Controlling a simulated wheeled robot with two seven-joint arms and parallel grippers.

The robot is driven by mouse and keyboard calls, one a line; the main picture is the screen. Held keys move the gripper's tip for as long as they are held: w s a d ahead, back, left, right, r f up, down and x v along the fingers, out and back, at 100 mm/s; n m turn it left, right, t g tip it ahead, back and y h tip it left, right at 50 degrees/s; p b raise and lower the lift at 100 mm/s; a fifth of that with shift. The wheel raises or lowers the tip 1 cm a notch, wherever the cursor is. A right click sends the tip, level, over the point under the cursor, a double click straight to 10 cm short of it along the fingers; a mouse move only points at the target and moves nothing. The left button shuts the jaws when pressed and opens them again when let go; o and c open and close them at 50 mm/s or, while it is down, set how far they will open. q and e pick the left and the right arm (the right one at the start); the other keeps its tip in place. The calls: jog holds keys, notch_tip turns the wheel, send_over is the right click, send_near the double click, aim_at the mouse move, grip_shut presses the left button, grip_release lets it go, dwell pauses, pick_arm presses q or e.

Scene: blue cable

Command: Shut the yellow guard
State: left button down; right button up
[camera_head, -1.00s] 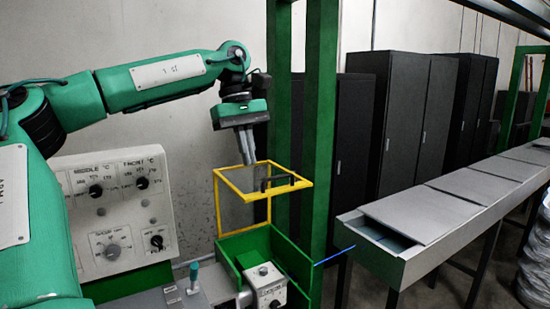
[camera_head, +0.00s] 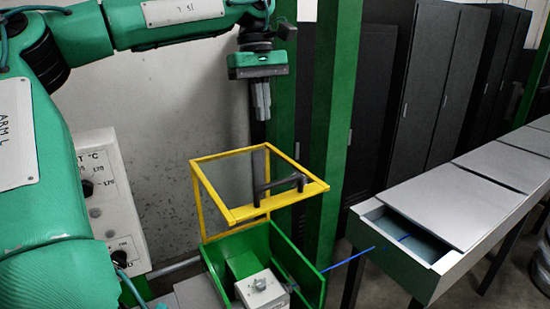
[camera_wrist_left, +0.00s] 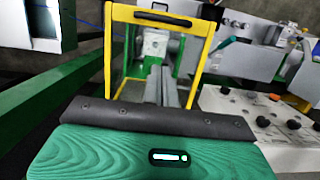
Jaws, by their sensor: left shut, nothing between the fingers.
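The yellow guard (camera_head: 226,214) is a framed box with a clear panel and a black handle (camera_head: 278,184). It stands raised above the green housing (camera_head: 316,283), leaving the grey block (camera_head: 262,291) inside exposed. My left gripper (camera_head: 262,116) points down with its fingers together and empty. My right gripper is not in view.
A green post (camera_head: 335,120) rises just right of the guard. A white knob panel (camera_head: 110,200) stands at the left. A blue cable (camera_head: 347,261) runs right from the housing to a grey trough (camera_head: 400,262) with its cover partly open. Dark cabinets (camera_head: 450,80) stand behind.

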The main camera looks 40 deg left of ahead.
pick_arm(q)
jog(key=p, duration=0.3)
send_near(274, 194)
jog(key=shift+s+d+f+p, duration=0.1)
jog(key=shift+d+f+p, duration=0.2)
jog(key=shift+f+p, duration=0.25)
jog(key=shift+s+d+f+p, duration=0.1)
jog(key=shift+d+f+p, duration=0.2)
jog(key=shift+f+p, duration=0.2)
jog(key=shift+s+d+f, duration=0.1)
jog(key=shift+d+f, duration=0.1)
jog(key=shift+d, duration=0.2)
jog(key=shift+f, duration=0.1)
